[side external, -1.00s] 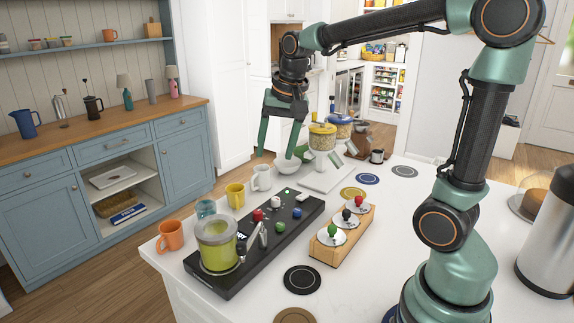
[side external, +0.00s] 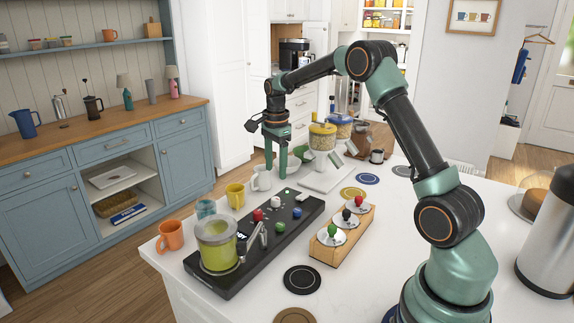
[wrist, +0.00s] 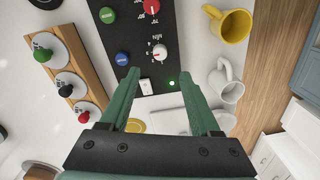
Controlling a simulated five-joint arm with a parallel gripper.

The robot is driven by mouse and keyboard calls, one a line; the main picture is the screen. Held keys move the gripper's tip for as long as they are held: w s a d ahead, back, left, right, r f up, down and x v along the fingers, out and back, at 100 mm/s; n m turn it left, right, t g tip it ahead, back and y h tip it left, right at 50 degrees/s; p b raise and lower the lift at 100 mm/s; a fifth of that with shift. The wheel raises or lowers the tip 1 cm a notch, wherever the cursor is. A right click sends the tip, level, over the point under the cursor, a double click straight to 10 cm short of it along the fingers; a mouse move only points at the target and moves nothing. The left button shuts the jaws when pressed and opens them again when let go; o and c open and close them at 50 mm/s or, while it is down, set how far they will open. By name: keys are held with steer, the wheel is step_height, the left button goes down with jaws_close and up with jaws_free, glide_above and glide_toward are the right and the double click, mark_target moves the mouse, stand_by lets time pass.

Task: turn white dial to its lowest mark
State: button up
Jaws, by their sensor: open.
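The white dial (side external: 276,202) sits on the black control panel (side external: 225,281), beside the red dial (side external: 258,215). In the wrist view the white dial (wrist: 159,52) carries a red pointer line, with small white markings around it that I cannot read well. My gripper (side external: 276,172) points down above the far end of the panel, apart from the dial. Its fingers are open and empty. In the wrist view the fingertips of my gripper (wrist: 160,78) lie to either side, just below the dial in the picture.
Blue (wrist: 121,59) and green (wrist: 107,15) buttons, a white switch (wrist: 146,87) and a lit green lamp (wrist: 172,83) are near the dial. A white mug (side external: 261,178) and yellow mug (side external: 235,196) stand left. A wooden block (side external: 325,257) with coloured-knobbed items stands right.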

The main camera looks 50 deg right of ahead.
mark_target(276, 198)
step_height(276, 198, down, 10)
steer(key=shift+w, duration=0.15)
stand_by(0.3)
jaws_close()
